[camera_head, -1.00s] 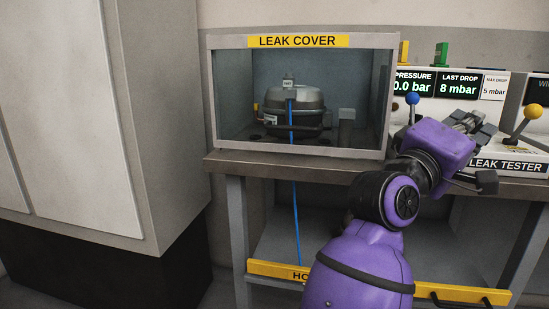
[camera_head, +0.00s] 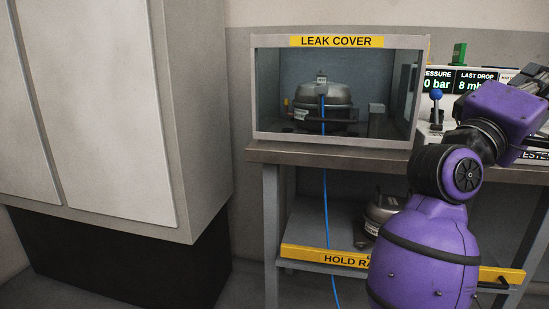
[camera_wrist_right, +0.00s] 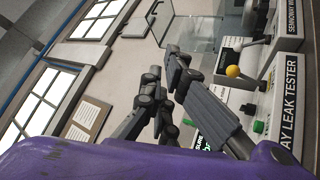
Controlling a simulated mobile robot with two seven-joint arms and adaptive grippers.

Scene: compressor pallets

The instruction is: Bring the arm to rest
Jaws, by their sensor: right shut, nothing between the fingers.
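My right arm, purple with black joints, rises from the bottom right of the head view. Its gripper is partly seen at the right edge, in front of the leak tester (camera_head: 437,124). In the right wrist view the dark fingers of my right gripper (camera_wrist_right: 164,72) are close together with nothing held. The leak tester also shows there (camera_wrist_right: 290,95), with a yellow-knobbed lever (camera_wrist_right: 233,71). My left gripper is in neither current view.
A leak cover (camera_head: 335,137) on the bench (camera_head: 262,151) encloses a compressor (camera_head: 325,106) with a blue hose. Another compressor (camera_head: 381,212), partly hidden by my arm, sits on the hold rack (camera_head: 300,253) below. A tall grey cabinet (camera_head: 110,110) stands at the left.

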